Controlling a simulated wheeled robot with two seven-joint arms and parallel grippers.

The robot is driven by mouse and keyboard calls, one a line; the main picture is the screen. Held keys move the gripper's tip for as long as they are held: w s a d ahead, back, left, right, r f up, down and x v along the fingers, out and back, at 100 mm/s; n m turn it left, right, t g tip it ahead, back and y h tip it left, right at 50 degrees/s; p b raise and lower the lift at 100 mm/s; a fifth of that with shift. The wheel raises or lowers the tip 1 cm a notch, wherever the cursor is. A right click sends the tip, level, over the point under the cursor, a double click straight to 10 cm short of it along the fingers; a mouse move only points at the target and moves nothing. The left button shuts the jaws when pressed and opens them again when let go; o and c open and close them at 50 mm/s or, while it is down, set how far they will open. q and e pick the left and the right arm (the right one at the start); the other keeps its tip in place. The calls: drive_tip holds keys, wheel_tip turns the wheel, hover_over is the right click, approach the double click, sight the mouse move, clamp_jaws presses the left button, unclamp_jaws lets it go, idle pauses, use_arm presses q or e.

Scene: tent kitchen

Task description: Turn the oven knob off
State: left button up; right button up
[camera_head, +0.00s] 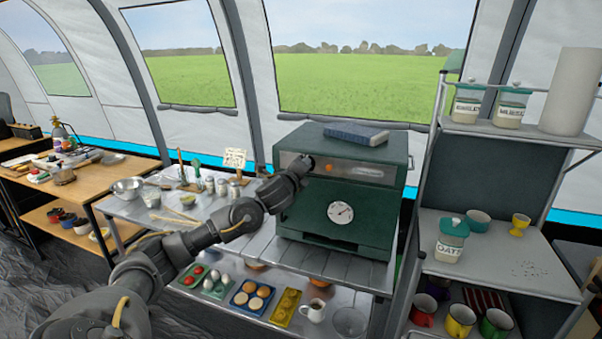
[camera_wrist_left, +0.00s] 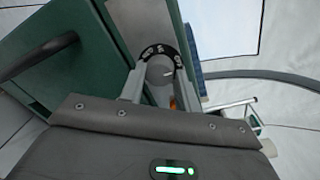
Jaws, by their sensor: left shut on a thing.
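The green oven (camera_head: 343,190) stands on a metal table in the middle of the head view, with a round dial on its door. The oven knob (camera_wrist_left: 160,73) shows in the left wrist view with a dark marked ring around it. My left gripper (camera_wrist_left: 162,84) is shut on the knob, with one finger on each side of it. In the head view my left gripper (camera_head: 303,165) reaches the upper left of the oven's front panel and hides the knob there. My right gripper is not in view.
A blue book (camera_head: 356,134) lies on top of the oven. The metal table (camera_head: 335,262) carries bowls and jars to the left, with food trays below. A shelf (camera_head: 500,281) with jars and cups stands close on the right.

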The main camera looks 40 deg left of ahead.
use_arm(q)
drive_tip(key=shift+f, duration=0.1)
idle(0.3)
drive_tip(key=o, duration=1)
drive_tip(key=b+v, duration=0.2)
drive_tip(key=v, duration=0.8)
drive_tip(key=shift+s+d+b, duration=0.2)
drive_tip(key=shift+s+b, duration=0.15)
